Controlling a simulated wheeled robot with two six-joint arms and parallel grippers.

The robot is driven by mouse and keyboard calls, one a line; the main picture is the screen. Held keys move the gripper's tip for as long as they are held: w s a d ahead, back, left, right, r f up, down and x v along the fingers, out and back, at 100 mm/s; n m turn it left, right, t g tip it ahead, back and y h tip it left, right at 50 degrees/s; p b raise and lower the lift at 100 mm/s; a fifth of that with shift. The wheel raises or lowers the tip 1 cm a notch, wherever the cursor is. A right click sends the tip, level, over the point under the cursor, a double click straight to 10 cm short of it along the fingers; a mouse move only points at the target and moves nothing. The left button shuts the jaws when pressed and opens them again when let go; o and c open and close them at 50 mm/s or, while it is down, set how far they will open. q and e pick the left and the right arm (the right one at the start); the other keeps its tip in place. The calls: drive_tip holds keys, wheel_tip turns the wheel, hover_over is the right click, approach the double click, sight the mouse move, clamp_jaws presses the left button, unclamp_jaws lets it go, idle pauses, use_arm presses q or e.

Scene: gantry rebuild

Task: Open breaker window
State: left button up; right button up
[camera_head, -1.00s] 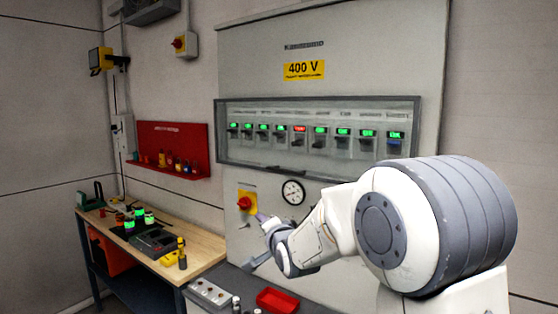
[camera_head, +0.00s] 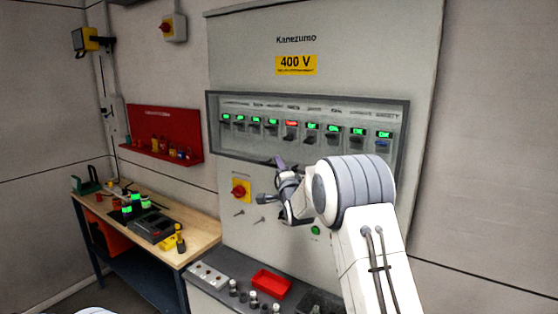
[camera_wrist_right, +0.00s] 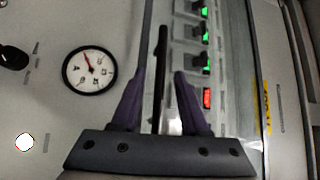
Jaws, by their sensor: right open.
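The breaker window (camera_head: 207,120) is a wide clear pane in a dark frame on the grey cabinet. It looks closed, with a row of breakers behind it. My right gripper (camera_head: 268,180) is open at the window's lower edge, left of the middle. In the right wrist view, the fingers of my right gripper (camera_wrist_right: 160,74) stand on both sides of a dark bar (camera_wrist_right: 161,45) along the window's edge, probably its handle. I cannot tell whether they touch it. My left gripper is not in view.
A red and yellow rotary switch (camera_head: 240,190) sits below the window on the left. A round gauge (camera_wrist_right: 90,70) is close to the gripper in the wrist view. A red tray (camera_head: 271,283) lies on the ledge below. A workbench (camera_head: 200,240) with tools stands at left.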

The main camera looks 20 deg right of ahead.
drive_tip(key=shift+w, duration=0.35)
clamp_jaws()
idle(1.2)
